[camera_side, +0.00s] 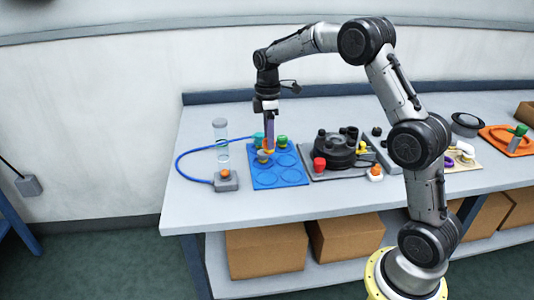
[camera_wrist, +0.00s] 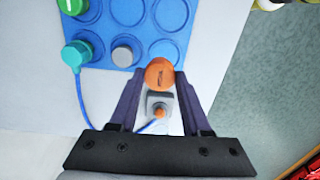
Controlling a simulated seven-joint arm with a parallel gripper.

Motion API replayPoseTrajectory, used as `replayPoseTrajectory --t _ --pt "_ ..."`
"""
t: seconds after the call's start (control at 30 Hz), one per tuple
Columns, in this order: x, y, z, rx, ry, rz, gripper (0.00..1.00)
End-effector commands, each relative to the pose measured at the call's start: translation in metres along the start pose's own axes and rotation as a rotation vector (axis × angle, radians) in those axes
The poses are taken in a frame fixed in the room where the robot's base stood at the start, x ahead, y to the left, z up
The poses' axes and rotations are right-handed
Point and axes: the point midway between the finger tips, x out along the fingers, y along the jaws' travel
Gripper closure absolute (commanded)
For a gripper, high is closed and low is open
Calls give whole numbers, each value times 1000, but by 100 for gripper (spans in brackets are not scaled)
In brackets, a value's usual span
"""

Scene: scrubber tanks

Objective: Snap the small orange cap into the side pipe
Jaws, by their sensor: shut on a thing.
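My gripper (camera_wrist: 160,80) is shut on an orange cap (camera_wrist: 159,70), held between its fingertips. In the side view, my gripper (camera_side: 268,148) points down over the blue mat (camera_side: 292,179), with a bit of orange showing at its fingertips. A black round tank (camera_side: 337,147) stands on a dark tray right of the mat, with a red cap (camera_side: 319,164) and a yellow part (camera_side: 362,147) by it. I cannot tell which part is the side pipe.
A grey block (camera_side: 227,183) with an orange knob stands left of the mat, near a clear tube (camera_side: 221,138) and a blue hose (camera_side: 179,163). Green caps (camera_side: 283,141) and a grey cap (camera_wrist: 124,54) sit on the mat. The bench's front left is clear.

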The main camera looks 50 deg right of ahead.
Motion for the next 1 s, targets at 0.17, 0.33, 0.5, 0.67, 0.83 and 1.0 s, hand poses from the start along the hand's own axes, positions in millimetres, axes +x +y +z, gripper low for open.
replayPoseTrajectory --t 0.17,0.33,0.5,0.67,0.83,1.0 --pt "-26 45 46 77 5 1 100" --pt "-45 84 107 178 11 5 100" --pt "-57 111 178 292 18 15 100" --pt "-61 126 246 404 23 27 100" --pt "-57 132 302 503 26 42 100" --pt "-48 130 331 555 26 30 100"
